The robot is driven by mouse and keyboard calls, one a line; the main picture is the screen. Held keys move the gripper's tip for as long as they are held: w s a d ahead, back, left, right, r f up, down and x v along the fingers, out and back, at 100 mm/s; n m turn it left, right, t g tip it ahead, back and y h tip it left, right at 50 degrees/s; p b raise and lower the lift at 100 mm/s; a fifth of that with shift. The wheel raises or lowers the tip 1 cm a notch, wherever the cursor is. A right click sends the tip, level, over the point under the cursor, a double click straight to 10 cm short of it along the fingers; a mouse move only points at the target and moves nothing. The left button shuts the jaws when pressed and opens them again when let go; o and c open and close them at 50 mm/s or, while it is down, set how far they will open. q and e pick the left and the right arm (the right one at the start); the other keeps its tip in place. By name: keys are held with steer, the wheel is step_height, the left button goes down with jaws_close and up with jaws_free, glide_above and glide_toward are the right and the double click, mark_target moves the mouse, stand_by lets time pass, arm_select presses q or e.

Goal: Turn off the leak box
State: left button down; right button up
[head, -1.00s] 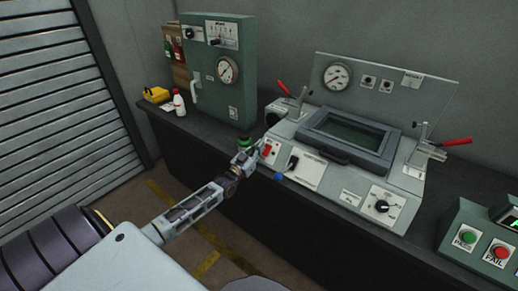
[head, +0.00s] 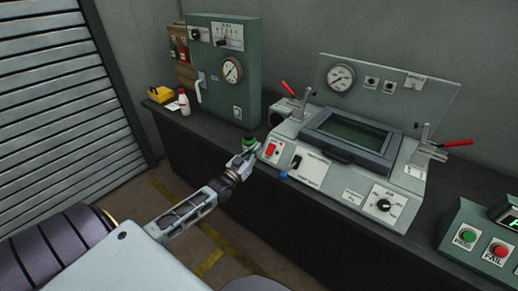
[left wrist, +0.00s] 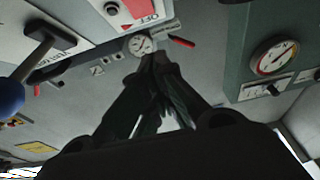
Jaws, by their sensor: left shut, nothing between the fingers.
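The leak box (head: 325,172) is a grey sloped console with a dark framed window (head: 350,132) on top. A red switch (head: 271,149) on a white plate sits at its front left corner. The switch also shows upside down at the top of the left wrist view (left wrist: 139,8), with lettering below it. My left gripper (head: 249,149) is shut and empty, just left of the switch plate and apart from it. Its closed fingers (left wrist: 158,62) fill the middle of the left wrist view. The switch position is too small to tell. My right gripper is out of view.
A black lever (head: 297,161) and a blue knob (head: 283,175) are right of the switch. Red-handled clamps (head: 288,88) flank the window. A PASS/FAIL box (head: 480,240) is at right.

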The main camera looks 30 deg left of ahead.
arm_select(q)
steer(key=r+v, duration=0.1)
steer(key=v, duration=0.5)
stand_by(0.4)
steer(key=shift+s+r, duration=0.15)
stand_by(0.5)
